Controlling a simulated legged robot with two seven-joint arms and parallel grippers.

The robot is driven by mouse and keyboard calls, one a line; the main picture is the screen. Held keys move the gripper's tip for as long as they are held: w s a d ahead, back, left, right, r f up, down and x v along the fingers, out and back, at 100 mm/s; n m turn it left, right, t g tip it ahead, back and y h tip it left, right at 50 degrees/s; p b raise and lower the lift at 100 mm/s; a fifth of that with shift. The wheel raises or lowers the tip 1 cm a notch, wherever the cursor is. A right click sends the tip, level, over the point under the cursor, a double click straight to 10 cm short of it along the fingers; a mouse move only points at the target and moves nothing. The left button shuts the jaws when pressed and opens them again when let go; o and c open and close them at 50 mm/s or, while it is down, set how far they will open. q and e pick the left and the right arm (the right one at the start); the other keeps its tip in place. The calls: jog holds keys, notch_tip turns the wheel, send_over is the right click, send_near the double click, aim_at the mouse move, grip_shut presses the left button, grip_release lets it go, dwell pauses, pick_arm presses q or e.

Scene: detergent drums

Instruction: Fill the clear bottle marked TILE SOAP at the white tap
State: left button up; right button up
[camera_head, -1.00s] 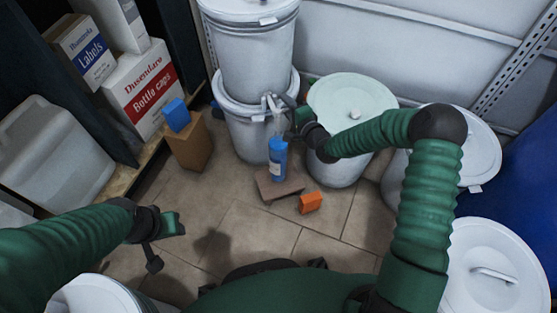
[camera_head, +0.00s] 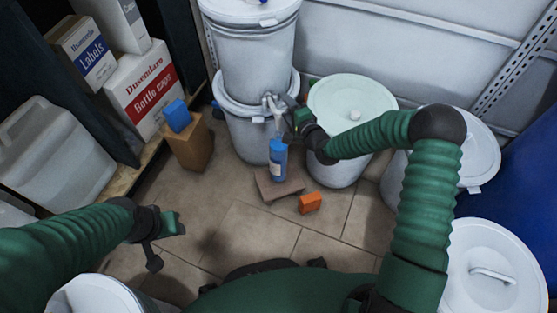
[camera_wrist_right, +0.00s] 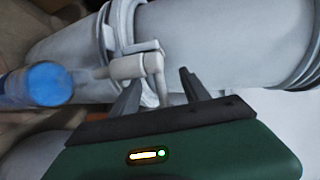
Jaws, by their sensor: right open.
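The bottle (camera_head: 277,160) stands upright on a brown slab (camera_head: 275,186) below the white tap (camera_head: 270,101). It looks blue with a pale label, and the lettering is too small to read. In the right wrist view the bottle (camera_wrist_right: 42,84) shows a blue round top or liquid surface, with the tap (camera_wrist_right: 140,66) beside it. My right gripper (camera_head: 291,112) is at the tap. In the right wrist view its open fingers (camera_wrist_right: 158,92) stand either side of the tap's upright part; contact is unclear. My left gripper (camera_head: 172,224) hangs above the floor, away from the bottle.
The tap is on the lower of two stacked white drums (camera_head: 245,60). A lidded drum (camera_head: 350,100) stands right of it. An orange block (camera_head: 310,203) lies near the slab. A blue block (camera_head: 177,114) tops a brown box (camera_head: 190,145). The tiled floor in front is clear.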

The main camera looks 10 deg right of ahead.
jog(key=shift+p+v, duration=0.95)
jog(key=shift+v, duration=0.8)
jog(key=shift+s+r, duration=0.1)
jog(key=shift+r, duration=0.05)
